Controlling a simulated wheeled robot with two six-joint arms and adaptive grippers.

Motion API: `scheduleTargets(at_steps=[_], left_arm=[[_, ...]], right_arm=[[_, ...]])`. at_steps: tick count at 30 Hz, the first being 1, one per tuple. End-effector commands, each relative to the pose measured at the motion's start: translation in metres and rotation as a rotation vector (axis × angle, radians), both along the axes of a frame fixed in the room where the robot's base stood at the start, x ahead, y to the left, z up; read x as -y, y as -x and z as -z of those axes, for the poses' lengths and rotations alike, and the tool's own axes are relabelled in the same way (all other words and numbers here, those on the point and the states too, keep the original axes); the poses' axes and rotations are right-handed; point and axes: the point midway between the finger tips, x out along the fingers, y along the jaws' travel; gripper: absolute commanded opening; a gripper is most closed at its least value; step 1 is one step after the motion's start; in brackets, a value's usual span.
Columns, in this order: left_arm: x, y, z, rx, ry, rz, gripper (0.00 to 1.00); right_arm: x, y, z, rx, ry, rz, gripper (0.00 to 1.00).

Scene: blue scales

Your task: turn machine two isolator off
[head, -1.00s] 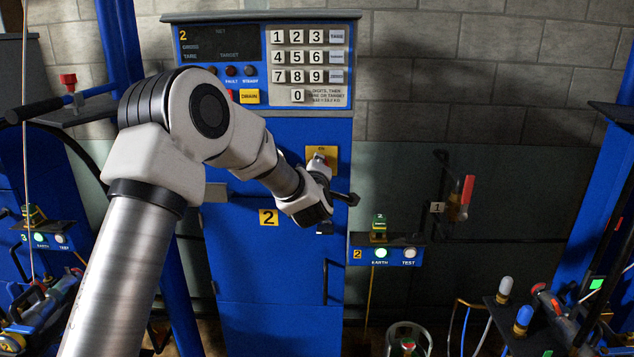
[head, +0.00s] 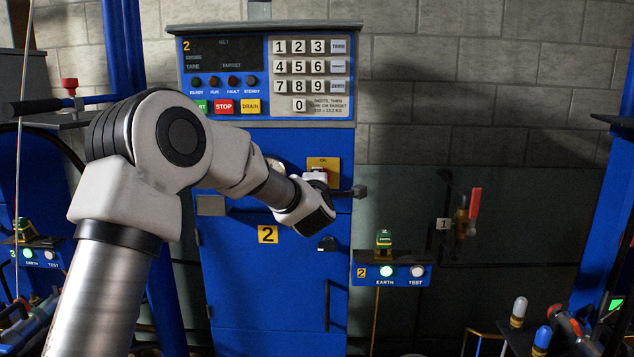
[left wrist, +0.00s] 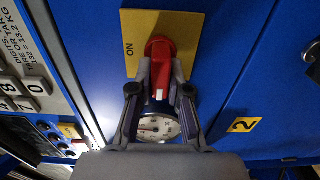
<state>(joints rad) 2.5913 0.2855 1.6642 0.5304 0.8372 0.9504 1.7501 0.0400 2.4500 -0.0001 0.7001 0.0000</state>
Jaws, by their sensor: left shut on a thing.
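The yellow isolator plate (head: 323,162) marked ON is on the front of the blue machine two cabinet (head: 265,290). In the left wrist view the plate (left wrist: 190,30) carries a red handle (left wrist: 160,52) with a white mark near its end. My left gripper (left wrist: 160,88) is shut on the red handle, one finger on each side. In the head view my left gripper (head: 318,180) is at the plate and hides most of the handle. The ON label is beside the handle in the wrist view; an OFF label is not visible. My right gripper is not in view.
Above are the keypad (head: 306,75), the dark display (head: 222,55) and the STOP button (head: 223,107). A round dial (left wrist: 158,128) shows below the handle in the wrist view. An EARTH/TEST box (head: 392,275) and a red-handled valve (head: 475,203) are to the right.

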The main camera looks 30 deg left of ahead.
Motion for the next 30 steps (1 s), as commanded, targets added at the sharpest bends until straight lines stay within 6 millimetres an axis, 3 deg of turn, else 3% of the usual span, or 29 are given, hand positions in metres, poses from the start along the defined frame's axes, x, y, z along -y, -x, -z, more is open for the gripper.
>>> scheduleTargets(at_steps=[7,8,9,20,23,30], left_arm=[[0.000,0.000,0.001,-0.002,0.002,0.000,0.00],[0.000,0.000,0.001,-0.003,0.002,0.000,0.27],[0.000,0.000,0.001,-0.003,0.002,0.000,0.41],[0.002,0.003,0.000,-0.002,0.000,0.001,0.42],[0.009,0.014,0.000,-0.002,-0.001,0.001,0.42],[0.041,0.066,0.000,-0.003,-0.002,0.002,0.42]], right_arm=[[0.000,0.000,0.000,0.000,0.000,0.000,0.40],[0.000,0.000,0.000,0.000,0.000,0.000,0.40],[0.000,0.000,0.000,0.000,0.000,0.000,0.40],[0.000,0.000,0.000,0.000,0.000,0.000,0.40],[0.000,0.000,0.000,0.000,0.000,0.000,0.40],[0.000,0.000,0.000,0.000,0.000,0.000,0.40]])
